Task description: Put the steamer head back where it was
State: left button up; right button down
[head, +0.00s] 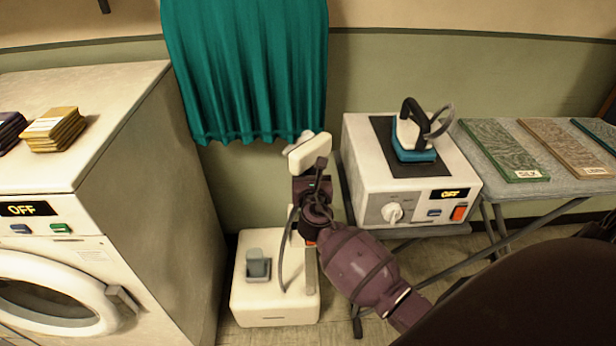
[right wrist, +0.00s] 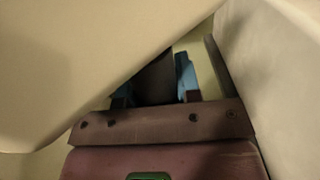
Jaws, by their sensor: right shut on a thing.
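The cream steamer head (head: 308,150) is held up near the lower right edge of the teal curtain (head: 245,70); I cannot tell whether they touch. My right gripper (head: 312,186) is shut on its dark handle, below the head. In the right wrist view the head (right wrist: 80,60) fills the upper left, and the dark handle (right wrist: 154,80) sits between the fingers. A dark hose (head: 283,265) runs from the head down to the white steamer base (head: 275,311) on the floor. My forearm hides part of the base's right side. My left gripper is not in view.
A washing machine (head: 185,240) stands at the left with stacked cloths (head: 57,130) on top. At the right, an iron (head: 415,135) rests on a white station (head: 365,170), beside an ironing board (head: 555,185) with fabric panels. A grey-blue cup-like part (head: 258,264) sits on the base.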

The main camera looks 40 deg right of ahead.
jog(key=shift+f, duration=0.2)
jog(key=shift+f, duration=0.2)
jog(key=c, duration=0.8)
grip_release()
jog(key=shift+r, duration=0.1)
